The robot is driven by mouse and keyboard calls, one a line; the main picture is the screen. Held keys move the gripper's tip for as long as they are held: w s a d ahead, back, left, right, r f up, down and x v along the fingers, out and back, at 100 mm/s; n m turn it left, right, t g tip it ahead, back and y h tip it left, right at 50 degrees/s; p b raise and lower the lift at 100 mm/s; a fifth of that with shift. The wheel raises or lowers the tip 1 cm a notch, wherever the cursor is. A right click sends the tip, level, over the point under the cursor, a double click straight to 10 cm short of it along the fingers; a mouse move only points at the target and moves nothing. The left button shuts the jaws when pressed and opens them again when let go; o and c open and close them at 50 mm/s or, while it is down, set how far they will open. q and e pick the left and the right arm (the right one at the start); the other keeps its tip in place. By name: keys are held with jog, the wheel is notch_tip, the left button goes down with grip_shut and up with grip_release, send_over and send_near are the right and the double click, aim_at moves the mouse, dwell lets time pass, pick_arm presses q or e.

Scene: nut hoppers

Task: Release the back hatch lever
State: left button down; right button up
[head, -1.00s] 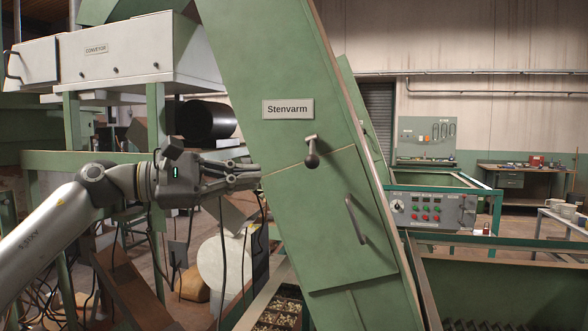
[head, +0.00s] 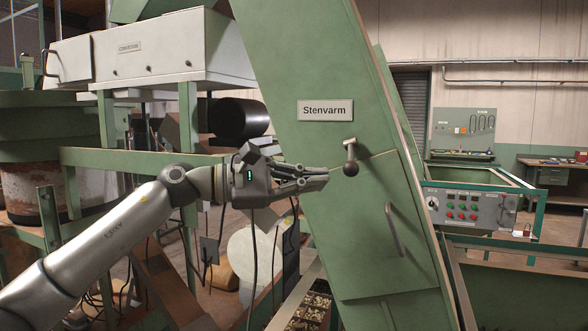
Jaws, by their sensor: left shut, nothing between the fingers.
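The lever (head: 350,158) has a light metal pivot and a dark ball knob that hangs down. It sits on the sloped green housing, at the upper edge of the hatch (head: 375,230), below the "Stenvarm" sign (head: 325,111). The hatch is a flat green panel with a long handle (head: 393,230) and looks closed. My left gripper (head: 326,174) is shut and empty. Its fingertips point right and appear just left of the knob, with a small gap in the picture. Whether they are level with it in depth I cannot tell. My right gripper is out of view.
A white conveyor box (head: 150,50) and a black roller (head: 240,118) stand at the left behind my arm. Dark cables hang below my gripper. A control panel (head: 470,206) with coloured buttons is at the right. A trough of nuts (head: 305,310) lies below.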

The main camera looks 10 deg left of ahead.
aim_at(352, 157)
pick_arm(q)
jog(key=x, duration=0.2)
jog(key=p+x, duration=0.1)
jog(key=shift+d+r+p, duration=0.2)
jog(key=shift+d+p, duration=0.1)
jog(key=shift+d, duration=0.1)
jog(key=shift+w+d+f, duration=0.1)
jog(key=shift+w+d, duration=0.05)
jog(key=shift+w+d+f, duration=0.1)
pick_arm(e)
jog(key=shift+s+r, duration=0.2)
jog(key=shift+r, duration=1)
pick_arm(q)
jog(key=shift+s+r+b, duration=0.25)
jog(key=shift+s+b, duration=0.05)
jog(key=shift+b, duration=0.15)
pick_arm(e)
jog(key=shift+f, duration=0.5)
